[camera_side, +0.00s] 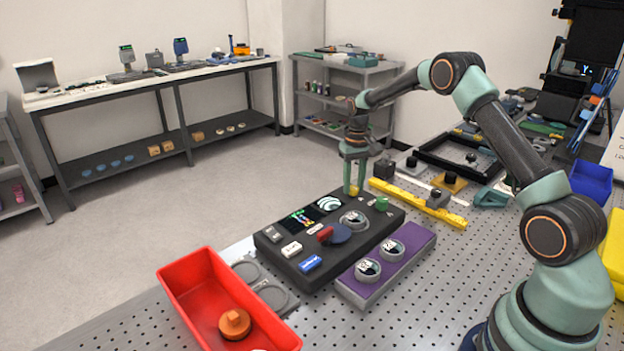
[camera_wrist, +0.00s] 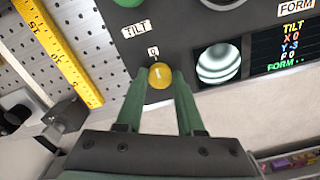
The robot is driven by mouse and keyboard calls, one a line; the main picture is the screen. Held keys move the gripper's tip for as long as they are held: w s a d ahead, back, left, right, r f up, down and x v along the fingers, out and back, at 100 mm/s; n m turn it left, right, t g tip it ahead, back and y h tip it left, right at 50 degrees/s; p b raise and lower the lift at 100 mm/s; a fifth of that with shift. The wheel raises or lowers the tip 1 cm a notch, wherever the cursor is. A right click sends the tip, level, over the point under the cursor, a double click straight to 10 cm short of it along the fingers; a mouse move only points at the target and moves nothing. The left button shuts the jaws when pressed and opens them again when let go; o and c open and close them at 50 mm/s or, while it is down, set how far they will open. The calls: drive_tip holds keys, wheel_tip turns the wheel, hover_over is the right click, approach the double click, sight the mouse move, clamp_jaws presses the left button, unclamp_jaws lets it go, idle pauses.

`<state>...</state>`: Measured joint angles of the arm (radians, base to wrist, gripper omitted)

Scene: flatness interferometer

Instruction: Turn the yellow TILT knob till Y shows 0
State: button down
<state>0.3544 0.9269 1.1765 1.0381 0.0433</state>
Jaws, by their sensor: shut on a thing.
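The yellow TILT knob (camera_wrist: 160,75) sits on the dark instrument panel (camera_wrist: 190,25), beside a white TILT label (camera_wrist: 136,30). It has a pale mark on its top. My gripper (camera_wrist: 160,78) is shut on the knob, one green finger on each side. In the side view my gripper (camera_side: 354,182) reaches down to the far edge of the instrument (camera_side: 290,262), largely hiding the knob. The readout (camera_wrist: 292,45) shows TILT, X 0, Y -3, P 0 and a FORM line. The round fringe window (camera_wrist: 218,65) shows curved light and dark bands.
A green knob (camera_side: 382,204) stands on the same panel. A yellow ruler (camera_side: 420,202) lies behind the instrument. A purple block (camera_side: 385,275) with two round pieces is in front. A red bin (camera_side: 190,310) stands at the lower left.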

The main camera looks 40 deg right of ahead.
sight(353, 187)
drive_tip(key=m, duration=0.3)
drive_tip(key=shift+m, duration=2.1)
drive_tip(key=c, duration=0.5)
unclamp_jaws()
wheel_tip(353, 187, up, 12)
drive_tip(key=shift+r, duration=0.1)
